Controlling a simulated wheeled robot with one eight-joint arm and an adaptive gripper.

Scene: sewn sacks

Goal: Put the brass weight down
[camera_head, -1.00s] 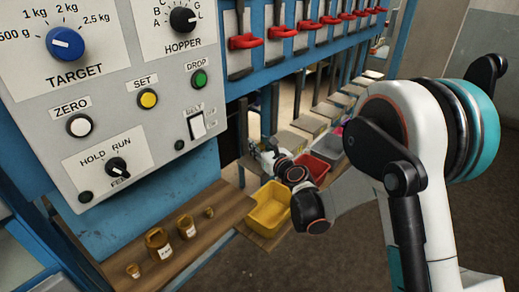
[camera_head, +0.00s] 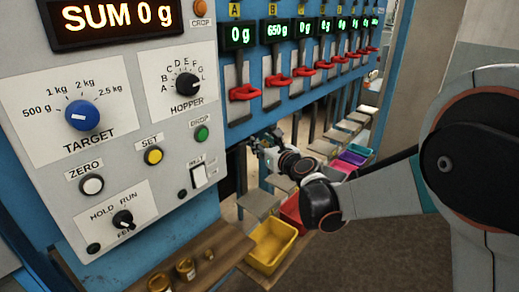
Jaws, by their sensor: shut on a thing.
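My gripper (camera_head: 266,142) is at the end of my arm, just right of the control panel and below the row of red handles. It is small in view and partly hidden by my wrist. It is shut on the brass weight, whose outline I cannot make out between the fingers. Grey weighing pans (camera_head: 258,203) stand in a row below and beyond the gripper. I see a gap between the gripper and the nearest pan. Other brass weights (camera_head: 186,268) stand on the wooden shelf (camera_head: 228,240) at the lower left.
A yellow bin (camera_head: 270,246) sits below the gripper, with a red bin (camera_head: 292,212) and other coloured bins behind. The control panel (camera_head: 130,130) is close on the left. Red handles (camera_head: 244,92) jut out above.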

